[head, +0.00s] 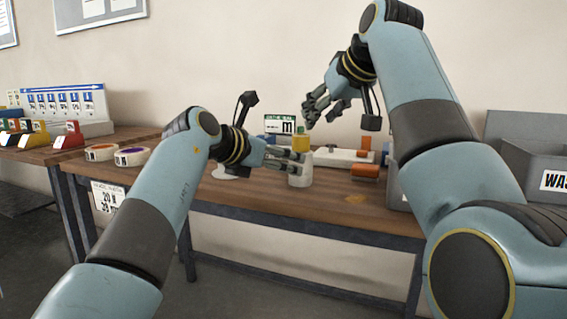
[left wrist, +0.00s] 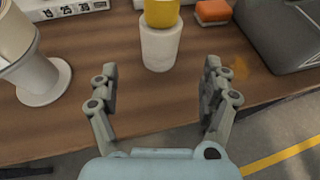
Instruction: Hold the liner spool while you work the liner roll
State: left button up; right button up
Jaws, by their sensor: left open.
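A white cylinder with a yellow cylindrical piece (head: 300,142) on top stands upright near the table's front edge. In the left wrist view the white cylinder (left wrist: 159,48) is just ahead of my open left gripper (left wrist: 160,82), between the lines of its fingers and apart from them. In the head view my left gripper (head: 300,163) overlaps the white cylinder. A white flanged spool (left wrist: 40,82) stands to the left in the left wrist view. I cannot tell which piece is the liner spool or liner roll. My right gripper (head: 320,117) is above and behind the yellow piece, fingers apart and empty.
An orange block (head: 365,171) lies right of the cylinder. A grey bin (head: 535,165) stands at the far right. The tabletop (head: 240,195) along the front edge is clear.

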pick_arm(q)
jog(key=x, duration=1)
jog(key=shift+w+d+f, duration=0.1)
grip_shut()
dwell(0.7)
dwell(0.7)
jog(key=shift+c, duration=0.2)
grip_release()
